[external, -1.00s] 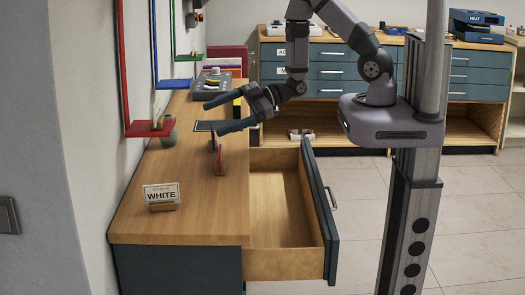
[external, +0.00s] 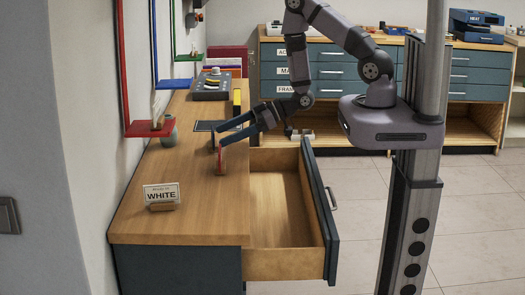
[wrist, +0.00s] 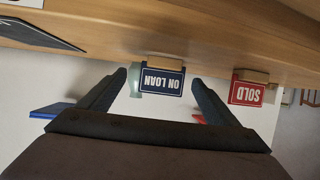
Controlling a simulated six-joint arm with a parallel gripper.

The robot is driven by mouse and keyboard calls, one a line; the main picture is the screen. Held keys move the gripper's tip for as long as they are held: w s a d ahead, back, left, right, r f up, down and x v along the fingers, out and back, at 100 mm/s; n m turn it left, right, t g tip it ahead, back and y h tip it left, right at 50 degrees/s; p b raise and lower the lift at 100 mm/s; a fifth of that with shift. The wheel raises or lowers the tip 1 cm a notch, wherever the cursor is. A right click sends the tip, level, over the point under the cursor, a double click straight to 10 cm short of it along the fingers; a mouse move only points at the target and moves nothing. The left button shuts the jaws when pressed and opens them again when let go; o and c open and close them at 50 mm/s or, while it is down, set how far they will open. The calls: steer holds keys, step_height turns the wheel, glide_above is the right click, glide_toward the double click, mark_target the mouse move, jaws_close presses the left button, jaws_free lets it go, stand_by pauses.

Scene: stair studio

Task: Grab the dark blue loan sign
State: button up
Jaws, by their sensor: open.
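The dark blue loan sign (wrist: 162,79) reads "ON LOAN" upside down in the wrist view and stands on a small wooden base. It lies between the two fingers of my gripper (wrist: 160,82), with a gap on each side. My gripper is open and holds nothing. In the external view my gripper (external: 220,136) is low over the wooden counter at the signs. The loan sign (external: 212,141) shows there as a thin dark edge, partly hidden. A red "SOLD" sign (wrist: 247,93) stands to its right in the wrist view; it also shows in the external view (external: 222,160).
A "WHITE" sign (external: 161,195) stands nearer the front of the counter (external: 200,225). An open drawer (external: 284,205) juts out on the right. A red wall shelf (external: 150,128) and a grey-green vase (external: 168,130) are on the left. A dark flat mat (wrist: 40,33) lies nearby.

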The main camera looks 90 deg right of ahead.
steer(key=x, duration=0.1)
steer(key=p+x, duration=0.1)
steer(key=x, duration=0.1)
steer(key=shift+w+a, duration=0.25)
steer(key=shift+a, duration=0.05)
steer(key=shift+p+x, duration=0.35)
steer(key=shift+x, duration=0.45)
steer(key=shift+f, duration=0.1)
steer(key=c, duration=1.1)
